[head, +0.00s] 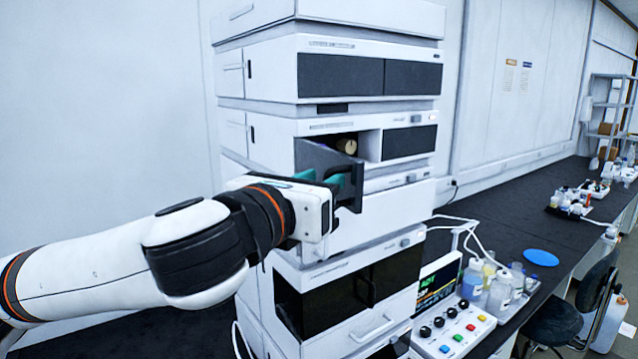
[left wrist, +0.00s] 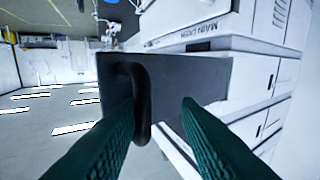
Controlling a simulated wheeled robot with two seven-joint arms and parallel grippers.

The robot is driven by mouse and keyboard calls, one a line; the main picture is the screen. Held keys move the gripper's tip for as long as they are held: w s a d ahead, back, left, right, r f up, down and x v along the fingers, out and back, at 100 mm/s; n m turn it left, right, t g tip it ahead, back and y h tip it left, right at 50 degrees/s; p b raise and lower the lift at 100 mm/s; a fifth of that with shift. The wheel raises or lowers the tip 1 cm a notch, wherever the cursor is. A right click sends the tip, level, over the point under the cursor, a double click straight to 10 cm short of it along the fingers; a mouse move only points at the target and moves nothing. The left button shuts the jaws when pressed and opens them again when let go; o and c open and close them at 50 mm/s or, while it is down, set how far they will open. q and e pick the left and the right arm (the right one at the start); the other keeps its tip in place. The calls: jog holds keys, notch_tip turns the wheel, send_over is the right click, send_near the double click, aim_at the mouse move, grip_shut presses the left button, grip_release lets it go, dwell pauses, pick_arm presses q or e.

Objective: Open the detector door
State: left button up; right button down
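The detector door (head: 318,156) is a dark panel on a middle module of the white stack. It stands swung outward, and part of the opening (head: 367,146) shows a tan round part (head: 347,146) inside. Its black handle (head: 357,186) is on the panel's outer side. My left gripper (head: 322,179) is at the handle. In the left wrist view, the handle (left wrist: 142,105) lies between the two teal fingers of my left gripper (left wrist: 156,104), close to the left finger. A gap remains on the right, so the gripper is open. My right gripper is not in view.
Other modules of the stack (head: 370,75) stand above and below the door. A control box with coloured buttons (head: 455,330) and several bottles (head: 500,290) stand on the dark bench to the right. A blue disc (head: 541,257) lies beyond them.

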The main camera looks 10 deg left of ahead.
pick_arm(q)
jog(key=shift+r, duration=0.1)
jog(key=b+v, duration=0.5)
jog(key=v, duration=0.7)
